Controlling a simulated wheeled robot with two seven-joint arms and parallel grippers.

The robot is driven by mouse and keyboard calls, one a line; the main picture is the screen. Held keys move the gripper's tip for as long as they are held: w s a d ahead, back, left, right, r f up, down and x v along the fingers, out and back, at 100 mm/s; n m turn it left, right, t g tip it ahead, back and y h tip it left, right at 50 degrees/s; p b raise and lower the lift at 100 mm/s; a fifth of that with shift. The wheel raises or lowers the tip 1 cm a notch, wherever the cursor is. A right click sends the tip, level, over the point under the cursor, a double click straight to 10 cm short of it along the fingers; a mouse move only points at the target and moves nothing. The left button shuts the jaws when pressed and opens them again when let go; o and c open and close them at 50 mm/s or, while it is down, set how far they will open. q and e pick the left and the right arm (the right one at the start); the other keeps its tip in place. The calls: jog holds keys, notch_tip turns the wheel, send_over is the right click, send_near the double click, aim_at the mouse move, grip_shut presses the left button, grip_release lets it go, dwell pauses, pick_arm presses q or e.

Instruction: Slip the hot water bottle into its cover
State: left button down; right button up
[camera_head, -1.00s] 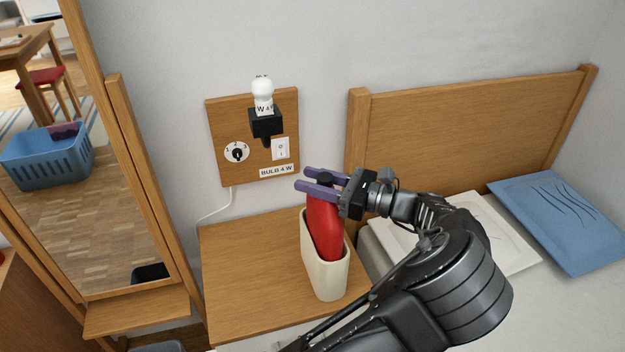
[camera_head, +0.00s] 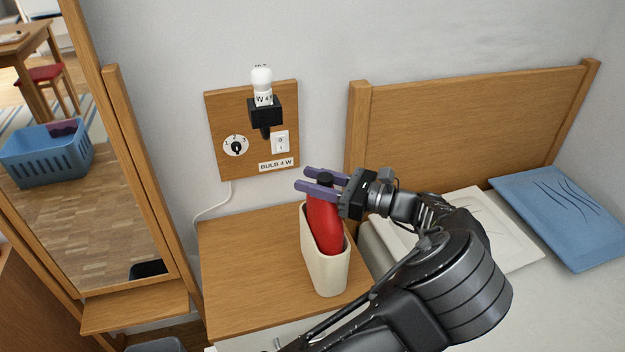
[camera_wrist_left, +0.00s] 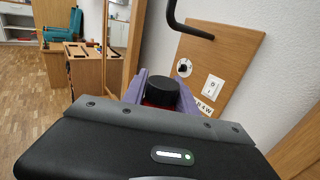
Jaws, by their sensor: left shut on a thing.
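The red hot water bottle (camera_head: 323,225) stands in the cream cover (camera_head: 326,273), its lower part hidden inside and its upper part above the rim, leaning slightly. The cover stands upright on the wooden bedside top. My left gripper (camera_head: 322,181) is shut on the bottle's neck, just below its black cap, with a purple finger on each side. In the left wrist view the black cap (camera_wrist_left: 185,66) and a little red show between the purple fingers (camera_wrist_left: 160,92). My right gripper is not in view.
The bedside top (camera_head: 245,270) is clear left of the cover. A wall board (camera_head: 228,160) with bulb, dial and switch is behind. A mirror (camera_head: 110,200) stands left. The bed with a white pillow (camera_head: 500,225) and a blue cushion (camera_head: 560,220) is right.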

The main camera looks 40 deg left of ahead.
pick_arm(q)
jog(key=shift+f+b, duration=2.7)
jog(key=shift+f, duration=0.2)
jog(key=c, duration=1.2)
grip_release()
jog(key=shift+c, duration=0.2)
jog(key=o, duration=0.3)
jog(key=shift+o, duration=0.2)
jog(key=shift+f, duration=0.15)
jog(key=shift+d, duration=0.1)
jog(key=p, duration=0.2)
send_near(310, 201)
jog(key=shift+x, duration=0.75)
